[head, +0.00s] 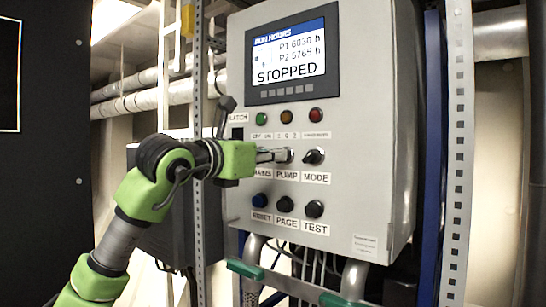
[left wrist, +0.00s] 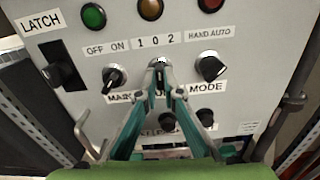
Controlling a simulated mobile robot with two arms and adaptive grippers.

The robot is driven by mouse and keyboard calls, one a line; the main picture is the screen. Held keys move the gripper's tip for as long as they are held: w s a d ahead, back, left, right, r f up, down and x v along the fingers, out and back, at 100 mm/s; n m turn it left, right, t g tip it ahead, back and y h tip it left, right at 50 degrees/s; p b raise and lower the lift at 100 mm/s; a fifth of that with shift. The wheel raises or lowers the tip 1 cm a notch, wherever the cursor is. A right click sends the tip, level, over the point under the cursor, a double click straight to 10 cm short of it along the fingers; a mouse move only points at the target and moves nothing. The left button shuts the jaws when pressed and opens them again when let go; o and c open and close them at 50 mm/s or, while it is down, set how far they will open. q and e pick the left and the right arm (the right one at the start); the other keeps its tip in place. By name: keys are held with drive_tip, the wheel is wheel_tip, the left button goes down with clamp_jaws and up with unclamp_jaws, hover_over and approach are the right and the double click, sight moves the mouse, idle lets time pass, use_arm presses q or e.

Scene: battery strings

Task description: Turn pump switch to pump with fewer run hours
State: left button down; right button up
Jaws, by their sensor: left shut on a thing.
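The grey control cabinet's display (head: 288,52) reads RUN HOURS, with P1 at what looks like 6830 h and P2 at 5765 h, above the word STOPPED. The pump switch (left wrist: 158,62) sits under the label 1 0 2, between the mains switch (left wrist: 113,76) and the mode switch (left wrist: 210,68). My left gripper (left wrist: 160,70) is shut on the pump switch knob, and its fingers also show in the head view (head: 284,155). The fingers cover most of the knob; it seems to point near 0, but I cannot tell exactly. My right gripper is not in view.
The latch handle (left wrist: 62,72) is at the cabinet's left side. Green, amber and red lamps (head: 288,117) are above the switches. Reset, page and test buttons (head: 286,204) are below. A perforated metal post (head: 458,150) stands to the right.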

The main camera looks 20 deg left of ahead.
use_arm(q)
drive_tip(key=shift+d+m+b, duration=0.1)
drive_tip(key=shift+m+b, duration=0.7)
drive_tip(key=shift+m, duration=3.2)
drive_tip(key=c, duration=2.2)
unclamp_jaws()
drive_tip(key=shift+s, duration=0.2)
drive_tip(key=v, duration=1.1)
drive_tip(key=shift+s, duration=0.35)
